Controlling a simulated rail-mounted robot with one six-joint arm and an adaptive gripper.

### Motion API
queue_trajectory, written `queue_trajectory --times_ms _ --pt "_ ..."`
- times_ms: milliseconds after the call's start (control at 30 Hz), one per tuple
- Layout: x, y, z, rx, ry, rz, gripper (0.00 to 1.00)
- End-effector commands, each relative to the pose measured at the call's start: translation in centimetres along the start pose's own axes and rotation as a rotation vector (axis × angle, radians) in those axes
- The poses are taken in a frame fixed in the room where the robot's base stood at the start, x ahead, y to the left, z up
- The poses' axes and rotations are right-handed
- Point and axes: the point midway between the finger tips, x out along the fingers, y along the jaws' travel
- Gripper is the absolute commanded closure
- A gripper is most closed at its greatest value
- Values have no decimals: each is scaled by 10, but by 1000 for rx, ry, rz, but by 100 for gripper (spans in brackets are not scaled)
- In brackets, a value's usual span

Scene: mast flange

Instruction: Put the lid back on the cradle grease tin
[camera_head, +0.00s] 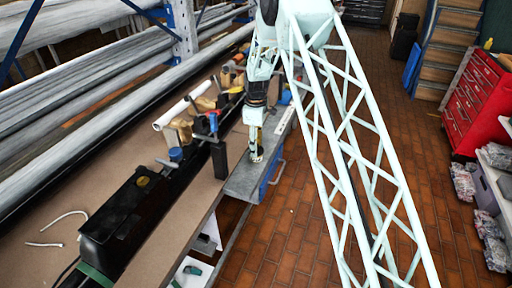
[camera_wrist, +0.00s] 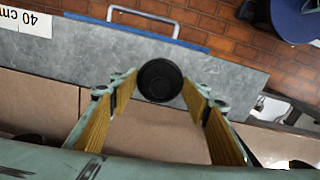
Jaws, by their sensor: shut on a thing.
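My gripper (camera_wrist: 160,88) points down over the grey metal ledge (camera_wrist: 90,55), its two yellow-padded fingers on either side of a round black piece (camera_wrist: 160,80). The piece looks like a short cup or lid with a raised rim; I cannot tell whether it is the lid or the tin. It is seen from above, so whatever is under it is hidden. In the head view my gripper (camera_head: 255,152) is low at the ledge near the bench edge, and the piece is too small to make out. No separate grease tin can be told apart.
A black post (camera_head: 219,160) and several tools with blue and red parts stand on the brown bench left of my gripper. A long black housing (camera_head: 120,220) lies nearer. A blue bar and metal handle (camera_wrist: 145,18) edge the ledge. The brick floor (camera_head: 285,240) at right is open.

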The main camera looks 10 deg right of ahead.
Motion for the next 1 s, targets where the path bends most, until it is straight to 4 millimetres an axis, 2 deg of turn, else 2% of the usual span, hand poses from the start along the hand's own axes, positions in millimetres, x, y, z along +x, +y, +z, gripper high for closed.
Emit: queue_trajectory --times_ms 667,700,833,1000 --pt "0 0 0 0 0 0 62" --pt "0 0 0 0 0 0 53" --pt "0 0 0 0 0 0 42" --pt "0 0 0 0 0 0 41"
